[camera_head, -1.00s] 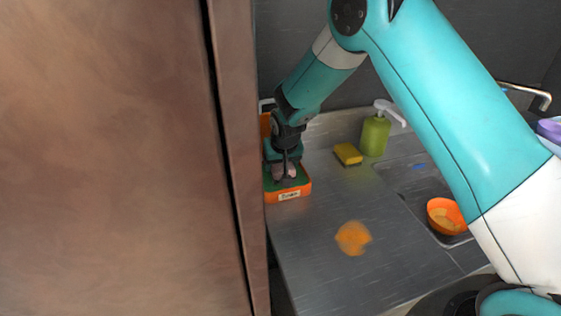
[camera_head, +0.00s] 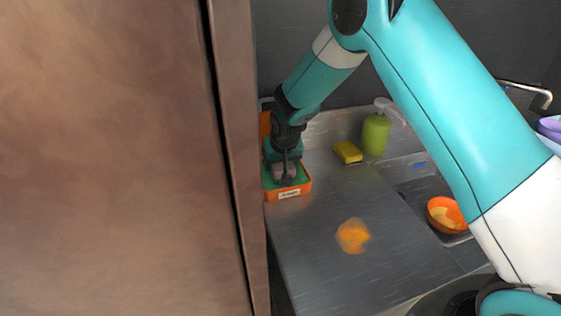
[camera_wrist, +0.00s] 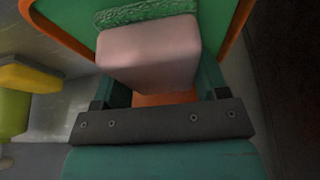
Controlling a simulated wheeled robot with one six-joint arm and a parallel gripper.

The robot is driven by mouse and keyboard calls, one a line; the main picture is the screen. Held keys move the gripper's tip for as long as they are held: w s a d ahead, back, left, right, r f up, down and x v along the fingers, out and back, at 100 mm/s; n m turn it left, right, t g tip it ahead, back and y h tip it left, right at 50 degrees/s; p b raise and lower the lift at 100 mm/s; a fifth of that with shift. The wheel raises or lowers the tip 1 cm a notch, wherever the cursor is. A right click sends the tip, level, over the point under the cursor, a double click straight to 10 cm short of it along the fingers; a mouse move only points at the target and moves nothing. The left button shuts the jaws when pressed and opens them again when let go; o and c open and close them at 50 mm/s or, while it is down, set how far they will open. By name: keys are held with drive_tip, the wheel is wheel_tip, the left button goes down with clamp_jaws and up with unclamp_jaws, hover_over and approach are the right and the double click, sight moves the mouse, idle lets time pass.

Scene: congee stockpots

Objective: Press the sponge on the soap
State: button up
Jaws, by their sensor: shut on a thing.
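A pink block with a rough green layer, which looks like a sponge (camera_wrist: 150,55), is between the fingers of my gripper (camera_wrist: 158,82). In the head view my gripper (camera_head: 286,172) is shut on it, low inside an orange tray (camera_head: 300,191) with a green inside and a label on its front. I cannot tell whether the sponge touches the tray floor. A green soap bottle (camera_head: 375,135) with a white pump stands upright at the back of the counter, to the right of my gripper. No separate bar of soap shows.
A yellow sponge (camera_head: 348,152) lies beside the bottle. An orange smear (camera_head: 353,236) is on the steel counter (camera_head: 315,250). An orange bowl (camera_head: 437,212) is in the sink at right. A large brown panel (camera_head: 110,150) blocks the left side.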

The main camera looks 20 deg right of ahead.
idle(0.5)
drive_tip(key=shift+r+p, duration=2.15)
drive_tip(key=shift+r, duration=1.3)
